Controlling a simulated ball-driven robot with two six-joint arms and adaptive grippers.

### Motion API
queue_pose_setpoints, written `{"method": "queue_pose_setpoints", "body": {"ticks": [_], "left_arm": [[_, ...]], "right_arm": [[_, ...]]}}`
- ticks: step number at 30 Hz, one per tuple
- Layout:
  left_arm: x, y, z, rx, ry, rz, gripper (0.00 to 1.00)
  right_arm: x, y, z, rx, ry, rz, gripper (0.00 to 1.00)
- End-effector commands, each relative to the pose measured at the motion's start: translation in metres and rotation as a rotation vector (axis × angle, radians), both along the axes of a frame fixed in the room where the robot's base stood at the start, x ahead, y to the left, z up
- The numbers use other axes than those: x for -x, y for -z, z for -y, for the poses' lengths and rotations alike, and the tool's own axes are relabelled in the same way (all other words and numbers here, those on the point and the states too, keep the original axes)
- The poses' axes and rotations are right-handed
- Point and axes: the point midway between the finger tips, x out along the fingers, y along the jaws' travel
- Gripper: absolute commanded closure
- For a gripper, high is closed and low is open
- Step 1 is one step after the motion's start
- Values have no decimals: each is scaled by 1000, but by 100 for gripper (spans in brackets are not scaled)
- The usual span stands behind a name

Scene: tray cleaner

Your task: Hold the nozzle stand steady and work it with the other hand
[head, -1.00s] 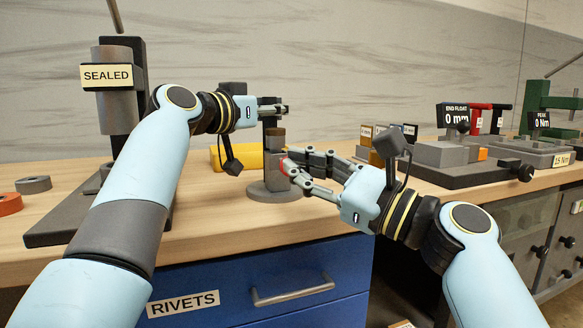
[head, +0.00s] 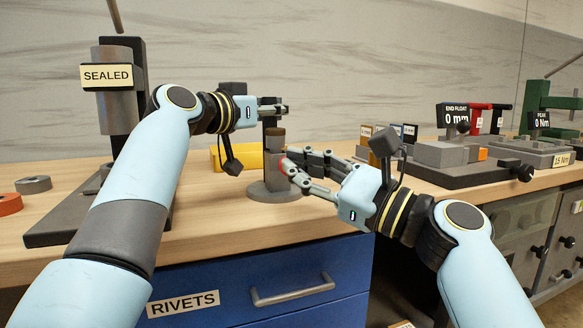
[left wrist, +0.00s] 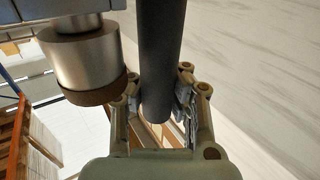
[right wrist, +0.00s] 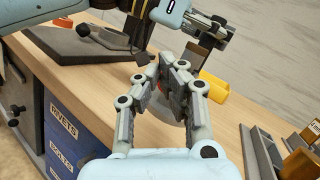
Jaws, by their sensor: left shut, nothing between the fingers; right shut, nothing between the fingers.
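The nozzle stand (head: 273,192) has a round grey base, a dark upright post and a brown-topped grey cylinder in front of it. It stands on the bench with a red part low on its side. My left gripper (head: 281,108) is shut at the top of the post. In the left wrist view the dark post (left wrist: 162,50) shows between the finger sides, and a steel cylinder with a brown rim (left wrist: 80,55) is beside it. My right gripper (head: 288,161) is shut with its fingertips beside the red part; contact is unclear. It also shows in the right wrist view (right wrist: 174,64).
A yellow block (head: 236,158) lies behind the stand. The SEALED press (head: 117,105) stands at the left, with loose rings (head: 34,184) near it. Gauge fixtures (head: 446,153) fill the right of the bench. The blue RIVETS drawer (head: 290,270) is below the front edge.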

Motion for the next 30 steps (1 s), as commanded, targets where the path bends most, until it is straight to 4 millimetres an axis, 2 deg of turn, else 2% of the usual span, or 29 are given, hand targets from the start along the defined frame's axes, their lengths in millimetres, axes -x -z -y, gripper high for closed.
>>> {"method": "queue_pose_setpoints", "body": {"ticks": [1,30], "left_arm": [[0,0,0,1,1,-1,100],[0,0,0,2,2,-1,100]], "right_arm": [[-2,-5,-3,-10,-1,6,100],[-8,-6,-5,-10,0,7,100]]}}
